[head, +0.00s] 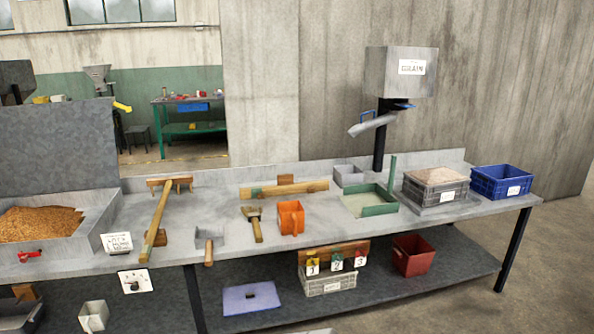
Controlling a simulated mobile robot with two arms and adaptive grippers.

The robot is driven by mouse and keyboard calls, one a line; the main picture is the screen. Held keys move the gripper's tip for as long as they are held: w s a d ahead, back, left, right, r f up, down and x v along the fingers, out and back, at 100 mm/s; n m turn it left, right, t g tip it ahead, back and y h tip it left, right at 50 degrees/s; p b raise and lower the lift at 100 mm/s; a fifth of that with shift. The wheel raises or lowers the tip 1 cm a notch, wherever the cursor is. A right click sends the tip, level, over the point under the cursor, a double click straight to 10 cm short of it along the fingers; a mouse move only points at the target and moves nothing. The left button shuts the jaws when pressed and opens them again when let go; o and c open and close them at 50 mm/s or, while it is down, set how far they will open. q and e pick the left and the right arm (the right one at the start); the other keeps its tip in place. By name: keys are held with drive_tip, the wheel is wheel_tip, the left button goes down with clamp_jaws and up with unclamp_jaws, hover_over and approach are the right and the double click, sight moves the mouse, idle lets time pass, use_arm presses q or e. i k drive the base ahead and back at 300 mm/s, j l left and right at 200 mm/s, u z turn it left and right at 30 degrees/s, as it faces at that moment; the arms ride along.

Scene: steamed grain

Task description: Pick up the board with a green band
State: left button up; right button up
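A long wooden board (295,188) lies across the back of the grey bench, left of the green-rimmed tray. A green band shows near its left end. A small wooden block stands against its back edge.

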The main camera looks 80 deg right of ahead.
sight(285, 186)
drive_tip(key=z, duration=3.85)
